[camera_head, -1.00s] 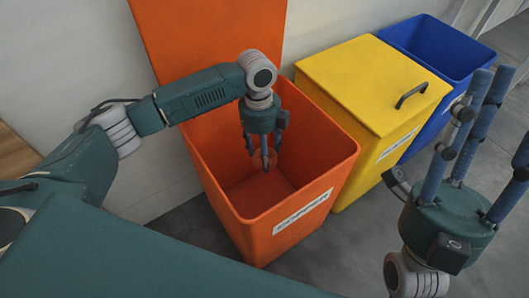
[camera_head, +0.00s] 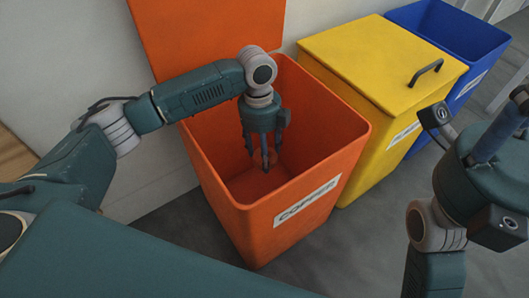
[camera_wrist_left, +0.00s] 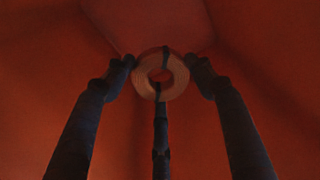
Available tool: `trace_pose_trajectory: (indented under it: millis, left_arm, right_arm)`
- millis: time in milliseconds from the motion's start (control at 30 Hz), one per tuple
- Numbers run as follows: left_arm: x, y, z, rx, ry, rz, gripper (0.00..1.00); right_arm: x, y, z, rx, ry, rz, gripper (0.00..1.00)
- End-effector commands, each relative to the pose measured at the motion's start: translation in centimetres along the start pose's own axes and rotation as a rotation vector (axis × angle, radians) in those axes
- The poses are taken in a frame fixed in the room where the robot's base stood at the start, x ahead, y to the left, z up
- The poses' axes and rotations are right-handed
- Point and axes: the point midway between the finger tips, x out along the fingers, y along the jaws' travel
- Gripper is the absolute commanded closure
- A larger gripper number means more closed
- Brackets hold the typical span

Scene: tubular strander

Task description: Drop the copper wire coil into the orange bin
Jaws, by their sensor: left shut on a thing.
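The orange bin (camera_head: 315,208) has its lid raised, and its front label reads "COPPER". My left gripper (camera_head: 264,163) points down inside its opening, with its fingertips below the rim. In the left wrist view, the copper wire coil (camera_wrist_left: 181,77) is a ring with dark bands, held between the three fingers of my left gripper (camera_wrist_left: 160,76). The red-orange bin walls surround it. In the head view the coil is hard to make out behind the fingers. My right gripper (camera_head: 505,135) is empty at the right edge, partly cut off, with its visible fingers apart.
A yellow bin (camera_head: 375,65) with a closed lid and black handle stands right of the orange bin. An open blue bin (camera_head: 463,50) stands beyond it. A pale wall is behind the bins. Grey floor (camera_head: 340,250) is clear in front.

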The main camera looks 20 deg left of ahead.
Motion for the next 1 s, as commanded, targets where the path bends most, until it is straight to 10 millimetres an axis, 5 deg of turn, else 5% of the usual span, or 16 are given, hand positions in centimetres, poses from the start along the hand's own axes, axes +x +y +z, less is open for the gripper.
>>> trace_pose_trajectory:
  millis: [167,200,300,667,1000]
  left_arm:
    - [-0.1,0.0,0.0,0.000,0.000,-0.001,0.79]
    - [-0.1,0.0,0.0,0.000,0.000,-0.001,0.39]
    - [-0.1,0.0,0.0,0.000,0.000,-0.001,0.23]
    - [-0.6,0.0,0.0,0.000,-0.001,-0.001,0.23]
    - [-7.0,-0.1,0.1,0.000,-0.002,-0.005,0.23]
  right_arm:
    - [0.1,0.0,0.0,0.000,-0.001,0.000,0.60]
    - [0.1,0.0,0.0,0.000,-0.001,0.000,0.60]
    - [0.0,0.0,0.0,0.000,-0.001,0.000,0.60]
    - [0.0,0.0,0.0,0.000,-0.002,0.001,0.60]
    - [0.0,0.0,0.0,0.000,-0.002,0.001,0.60]
